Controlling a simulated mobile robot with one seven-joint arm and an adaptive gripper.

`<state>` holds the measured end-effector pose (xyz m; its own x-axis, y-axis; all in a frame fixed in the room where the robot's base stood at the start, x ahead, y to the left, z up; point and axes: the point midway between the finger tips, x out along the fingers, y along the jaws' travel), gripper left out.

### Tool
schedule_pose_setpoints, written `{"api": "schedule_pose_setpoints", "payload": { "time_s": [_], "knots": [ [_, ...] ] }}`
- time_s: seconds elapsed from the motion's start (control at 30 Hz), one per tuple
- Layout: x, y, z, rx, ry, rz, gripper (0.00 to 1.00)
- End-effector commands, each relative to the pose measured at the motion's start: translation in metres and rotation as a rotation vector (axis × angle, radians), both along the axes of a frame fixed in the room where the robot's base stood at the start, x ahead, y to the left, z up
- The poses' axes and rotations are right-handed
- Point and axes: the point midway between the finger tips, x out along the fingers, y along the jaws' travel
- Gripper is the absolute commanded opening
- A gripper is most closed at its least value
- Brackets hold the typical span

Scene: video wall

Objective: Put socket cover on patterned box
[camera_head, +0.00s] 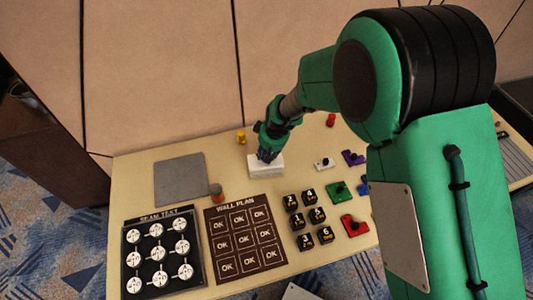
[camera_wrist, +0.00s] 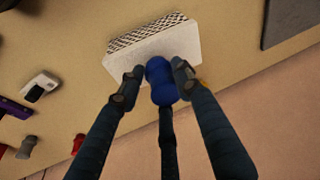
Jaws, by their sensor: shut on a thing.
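The patterned box (camera_head: 265,168) is a white block near the middle of the table; the wrist view shows its plain pale face and a black-and-white patterned side (camera_wrist: 147,31). My gripper (camera_head: 266,156) is right over the box, pointing down. In the wrist view its fingers (camera_wrist: 158,78) close around a small rounded blue piece (camera_wrist: 160,73), which looks like the socket cover. The blue piece overlaps the edge of the box's pale face; whether it touches the box I cannot tell. The fingers hide part of it.
A yellow piece (camera_head: 241,137) stands behind the box, a red one (camera_head: 331,120) at the back right. A grey plate (camera_head: 181,178) lies left. A dark wall-plan board (camera_head: 245,272) and black numbered cubes (camera_head: 317,215) lie in front. Coloured knobbed pieces lie right, including a white one (camera_head: 323,164).

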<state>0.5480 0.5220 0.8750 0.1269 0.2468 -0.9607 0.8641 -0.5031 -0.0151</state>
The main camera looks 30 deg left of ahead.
Motion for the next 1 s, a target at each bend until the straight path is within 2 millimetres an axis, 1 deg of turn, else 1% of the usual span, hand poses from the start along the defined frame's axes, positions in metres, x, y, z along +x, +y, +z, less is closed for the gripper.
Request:
{"api": "schedule_pose_setpoints", "payload": {
  "time_s": [0.27, 0.43, 0.47, 0.5, 0.53, 0.87, 1.0],
  "knots": [
    [0.0003, 0.0002, 0.0003, 0.001, -0.001, 0.0, 0.2],
    [0.0002, 0.0002, -0.0039, 0.001, -0.001, 0.0, 0.2],
    [0.0002, 0.0002, -0.003, 0.001, -0.001, 0.0, 0.4],
    [0.0002, 0.0002, -0.0027, 0.001, -0.001, 0.0, 0.48],
    [0.0002, 0.0003, -0.0026, 0.001, -0.001, 0.0, 0.53],
    [0.0002, 0.0002, -0.002, 0.001, -0.001, 0.0, 0.53],
    [0.0003, 0.0002, 0.0014, 0.001, -0.001, 0.0, 0.53]
  ]
}}
